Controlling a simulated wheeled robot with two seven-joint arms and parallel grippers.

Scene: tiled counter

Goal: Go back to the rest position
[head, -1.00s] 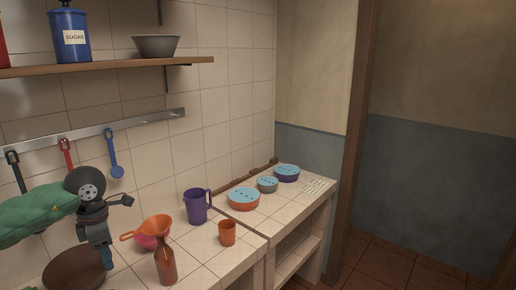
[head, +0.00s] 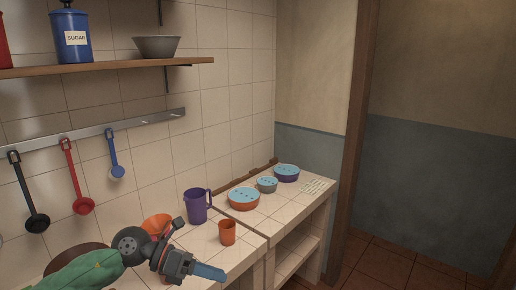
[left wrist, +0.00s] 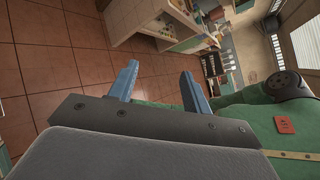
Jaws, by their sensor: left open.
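My left gripper (head: 208,271) is at the lower middle of the head view, in front of the tiled counter. Its blue fingers point right. In the left wrist view the two blue fingers (left wrist: 160,85) stand apart with nothing between them, and the tiled floor and counter show beyond. My green left arm comes in from the lower left and hides part of the counter. My right gripper is in neither view.
On the counter (head: 255,236) stand an orange funnel (head: 156,224), partly hidden by my arm, a purple jug (head: 195,206), an orange cup (head: 227,232) and several lidded bowls (head: 243,198). Ladles (head: 76,182) hang from a wall rail. Open floor (head: 375,265) lies at the right.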

